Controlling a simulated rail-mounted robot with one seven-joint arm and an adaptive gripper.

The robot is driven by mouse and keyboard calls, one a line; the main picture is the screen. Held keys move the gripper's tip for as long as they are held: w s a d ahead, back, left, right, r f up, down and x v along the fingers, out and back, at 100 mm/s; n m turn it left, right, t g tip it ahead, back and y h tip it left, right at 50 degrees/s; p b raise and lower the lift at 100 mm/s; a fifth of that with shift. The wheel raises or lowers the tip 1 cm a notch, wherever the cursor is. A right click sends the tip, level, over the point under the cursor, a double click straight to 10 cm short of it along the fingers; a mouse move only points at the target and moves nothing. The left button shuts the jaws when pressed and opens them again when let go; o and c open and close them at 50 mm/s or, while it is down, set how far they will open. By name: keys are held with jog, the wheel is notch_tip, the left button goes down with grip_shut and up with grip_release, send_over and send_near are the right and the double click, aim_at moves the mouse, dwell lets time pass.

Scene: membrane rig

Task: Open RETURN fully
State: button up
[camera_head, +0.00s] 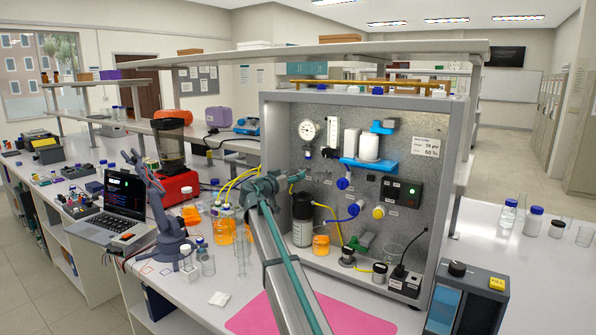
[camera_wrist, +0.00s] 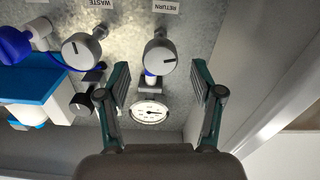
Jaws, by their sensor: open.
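My gripper (camera_wrist: 160,70) is open, with one finger on either side of the knob and a visible gap on both sides. I cannot tell how far its fingertips are from the panel. In the head view my gripper (camera_head: 297,179) is at the left part of the panel; the RETURN knob cannot be made out there.
The similar WASTE knob (camera_wrist: 81,51) is just left of my gripper in the wrist view. A round gauge (camera_wrist: 150,112) lies between the fingers' bases in that picture. A panel side wall (camera_wrist: 265,65) is to the right. A dark bottle (camera_head: 302,218) stands below my gripper.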

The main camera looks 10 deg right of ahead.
jog(key=shift+p+x, duration=0.45)
jog(key=shift+x, duration=1.35)
jog(key=shift+c, duration=0.3)
jog(key=c, duration=1.1)
